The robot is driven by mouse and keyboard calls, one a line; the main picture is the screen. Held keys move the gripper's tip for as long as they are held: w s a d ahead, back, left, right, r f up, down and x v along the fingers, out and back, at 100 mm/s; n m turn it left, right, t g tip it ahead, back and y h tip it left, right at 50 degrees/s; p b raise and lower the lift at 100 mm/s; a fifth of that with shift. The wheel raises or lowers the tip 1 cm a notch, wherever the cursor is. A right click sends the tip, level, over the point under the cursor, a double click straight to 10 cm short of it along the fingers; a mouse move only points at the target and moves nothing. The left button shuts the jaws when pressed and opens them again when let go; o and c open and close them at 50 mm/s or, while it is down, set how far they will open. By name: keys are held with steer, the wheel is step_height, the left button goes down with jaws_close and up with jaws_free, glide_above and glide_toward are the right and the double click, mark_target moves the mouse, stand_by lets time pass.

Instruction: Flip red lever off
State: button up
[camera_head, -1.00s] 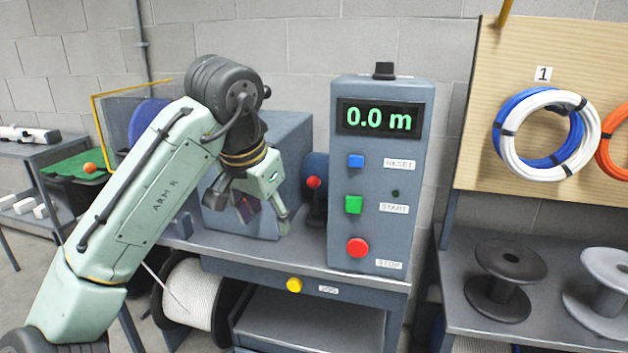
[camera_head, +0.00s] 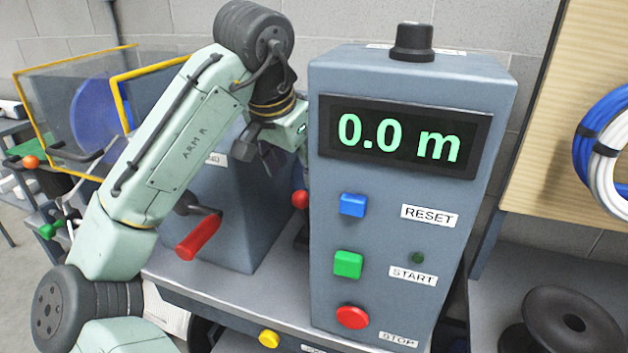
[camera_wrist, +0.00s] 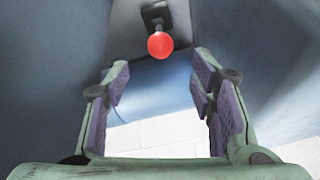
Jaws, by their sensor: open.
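The red lever (camera_head: 300,199) shows as a round red knob just left of the control box, partly hidden by the box's edge. In the wrist view the knob (camera_wrist: 160,45) sits at the top centre, in front of a dark mount, beyond my fingertips. My gripper (camera_head: 281,160) is open and empty, in the gap between the machine housing and the control box, with the knob just below it in the head view. In the wrist view its two padded fingers (camera_wrist: 160,85) stand apart to either side, below the knob. The lever's stem is mostly hidden.
The control box (camera_head: 325,230) reads 0.0 m and carries blue, green and red buttons. A red crank handle (camera_head: 198,236) juts from the housing (camera_head: 255,215) beside my arm. A yellow button (camera_head: 268,339) sits on the bench front. A dark spool (camera_head: 560,325) stands at right.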

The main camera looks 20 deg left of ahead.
mark_target(300, 194)
steer(key=p+x, duration=0.1)
steer(key=x, duration=0.9)
steer(key=shift+w+f+p, duration=0.2)
steer(key=shift+f+p, duration=0.05)
steer(key=shift+p, duration=0.15)
jaws_close()
stand_by(0.5)
